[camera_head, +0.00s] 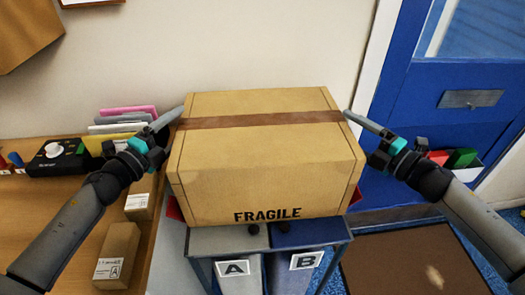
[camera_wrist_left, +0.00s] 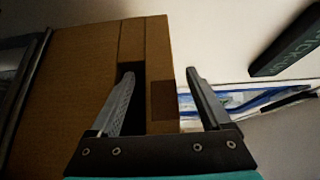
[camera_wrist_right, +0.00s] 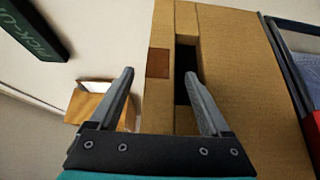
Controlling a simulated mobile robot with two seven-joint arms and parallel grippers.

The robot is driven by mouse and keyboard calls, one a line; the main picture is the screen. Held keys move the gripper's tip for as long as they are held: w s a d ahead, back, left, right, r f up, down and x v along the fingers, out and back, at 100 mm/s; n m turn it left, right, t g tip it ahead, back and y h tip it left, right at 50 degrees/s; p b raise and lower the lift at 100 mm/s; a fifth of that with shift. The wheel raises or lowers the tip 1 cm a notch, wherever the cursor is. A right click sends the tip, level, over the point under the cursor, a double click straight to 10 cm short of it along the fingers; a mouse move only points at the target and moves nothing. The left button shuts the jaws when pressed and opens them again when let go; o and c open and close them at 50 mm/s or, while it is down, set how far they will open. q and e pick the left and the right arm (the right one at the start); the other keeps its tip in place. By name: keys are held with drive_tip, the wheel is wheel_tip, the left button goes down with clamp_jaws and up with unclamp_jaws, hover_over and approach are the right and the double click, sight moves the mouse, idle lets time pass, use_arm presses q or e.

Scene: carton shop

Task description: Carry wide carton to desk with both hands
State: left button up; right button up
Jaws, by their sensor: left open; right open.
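The wide carton (camera_head: 265,180) is brown, with dark tape across its top and FRAGILE on its front. In the left wrist view, one finger of my left gripper (camera_wrist_left: 160,85) overlaps a dark slot in the carton (camera_wrist_left: 75,85). The right wrist view shows the same for my right gripper (camera_wrist_right: 160,85) and the carton (camera_wrist_right: 240,90). I cannot tell how deep the fingers reach. The wooden desk (camera_head: 60,215) is at the left.
The desk holds a small box labelled A (camera_head: 117,255), another small box (camera_head: 140,197), a black device (camera_head: 58,157) and colored folders (camera_head: 125,120). Bins labelled A (camera_head: 232,268) and B (camera_head: 303,262) stand under the carton. A blue door (camera_head: 440,120) and brown mat (camera_head: 410,262) are at the right.

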use_arm(q)
drive_tip(key=shift+c, duration=0.3)
use_arm(e)
drive_tip(key=shift+c, duration=0.3)
use_arm(q)
clamp_jaws()
use_arm(e)
clamp_jaws()
idle(0.4)
use_arm(q)
drive_tip(key=shift+r, duration=0.2)
use_arm(e)
drive_tip(key=shift+r, duration=0.2)
